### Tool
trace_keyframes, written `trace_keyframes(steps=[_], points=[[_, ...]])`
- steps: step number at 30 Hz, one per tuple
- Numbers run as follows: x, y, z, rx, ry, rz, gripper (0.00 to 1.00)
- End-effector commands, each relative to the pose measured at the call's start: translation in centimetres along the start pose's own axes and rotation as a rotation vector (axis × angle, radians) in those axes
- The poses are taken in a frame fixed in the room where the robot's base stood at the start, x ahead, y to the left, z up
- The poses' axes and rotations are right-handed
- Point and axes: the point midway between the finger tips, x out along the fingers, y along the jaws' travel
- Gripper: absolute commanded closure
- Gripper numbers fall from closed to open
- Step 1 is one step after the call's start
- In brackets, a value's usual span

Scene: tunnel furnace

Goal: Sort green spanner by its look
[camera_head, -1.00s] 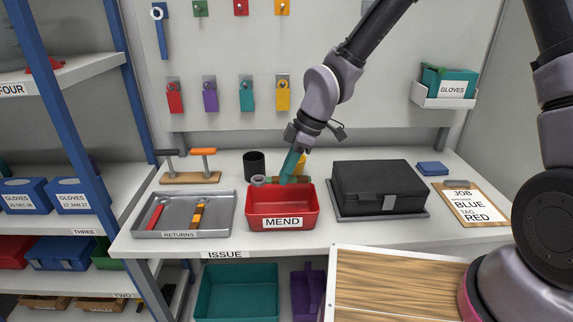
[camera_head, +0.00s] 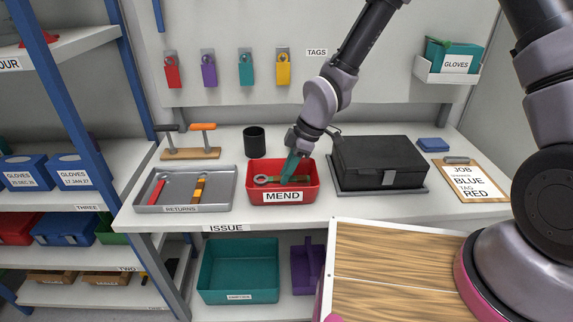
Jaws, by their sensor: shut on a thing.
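The green spanner (camera_head: 271,180) lies roughly level within the red MEND bin (camera_head: 284,196), its grey ring end to the left. My gripper (camera_head: 291,178) reaches down into the bin from above and is shut on the spanner near its middle. The fingertips partly cover the handle. I cannot tell whether the spanner touches the bin floor. The grey RETURNS tray (camera_head: 226,203) stands left of the bin and holds a red-handled and an orange-handled tool.
A black case (camera_head: 380,160) stands close right of the bin, and a black cup (camera_head: 254,142) behind it. A clipboard (camera_head: 472,180) reads JOB, BLUE, TAG, RED. Coloured tags (camera_head: 246,68) hang on the back panel. A teal crate (camera_head: 238,270) sits below the bench.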

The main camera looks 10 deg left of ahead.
Motion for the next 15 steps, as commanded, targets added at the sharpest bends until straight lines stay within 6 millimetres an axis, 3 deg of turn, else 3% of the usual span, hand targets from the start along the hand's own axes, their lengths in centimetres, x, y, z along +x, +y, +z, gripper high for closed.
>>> trace_keyframes(steps=[15], points=[[3.2, -0.1, 1.3, -0.001, 0.001, 0.000, 1.00]])
